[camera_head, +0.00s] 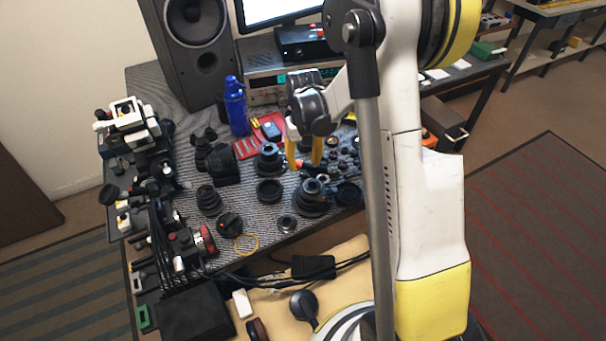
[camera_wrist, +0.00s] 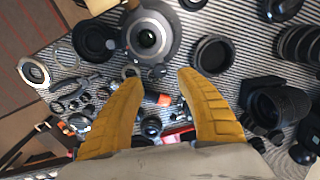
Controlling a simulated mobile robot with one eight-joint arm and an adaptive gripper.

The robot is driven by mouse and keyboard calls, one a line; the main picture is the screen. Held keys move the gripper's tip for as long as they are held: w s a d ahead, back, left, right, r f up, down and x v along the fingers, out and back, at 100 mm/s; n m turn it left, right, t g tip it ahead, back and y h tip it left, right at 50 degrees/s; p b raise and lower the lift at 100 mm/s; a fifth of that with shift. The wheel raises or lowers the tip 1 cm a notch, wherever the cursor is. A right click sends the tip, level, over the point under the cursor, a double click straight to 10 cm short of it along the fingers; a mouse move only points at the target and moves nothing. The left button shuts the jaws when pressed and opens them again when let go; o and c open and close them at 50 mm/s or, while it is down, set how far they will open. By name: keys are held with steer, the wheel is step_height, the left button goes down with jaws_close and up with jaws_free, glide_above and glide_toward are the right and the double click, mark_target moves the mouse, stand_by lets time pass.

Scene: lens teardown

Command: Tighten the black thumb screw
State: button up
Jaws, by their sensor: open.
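A small dark knob (camera_wrist: 157,72), which looks like the black thumb screw, shows in the wrist view at the edge of a grey and black lens part (camera_wrist: 149,38). It lies roughly between my fingertips in the picture. My gripper (camera_wrist: 158,79) is open, its two yellow fingers apart and nothing held between them. In the head view my gripper (camera_head: 304,166) points down over the striped table, just behind the same lens part (camera_head: 313,196). I cannot tell how high the fingertips are above the knob. The knob is too small to make out in the head view.
Several black lens rings and barrels crowd the striped mat. A black ring (camera_wrist: 213,55) lies right of the lens part in the wrist view. A blue bottle (camera_head: 236,106), a speaker (camera_head: 193,50) and a red tray (camera_head: 258,147) stand farther back. Little free room surrounds my fingers.

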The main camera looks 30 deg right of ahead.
mark_target(304, 172)
step_height(304, 172, down, 4)
steer(key=shift+f+b, duration=0.1)
steer(key=shift+b, duration=0.45)
jaws_close()
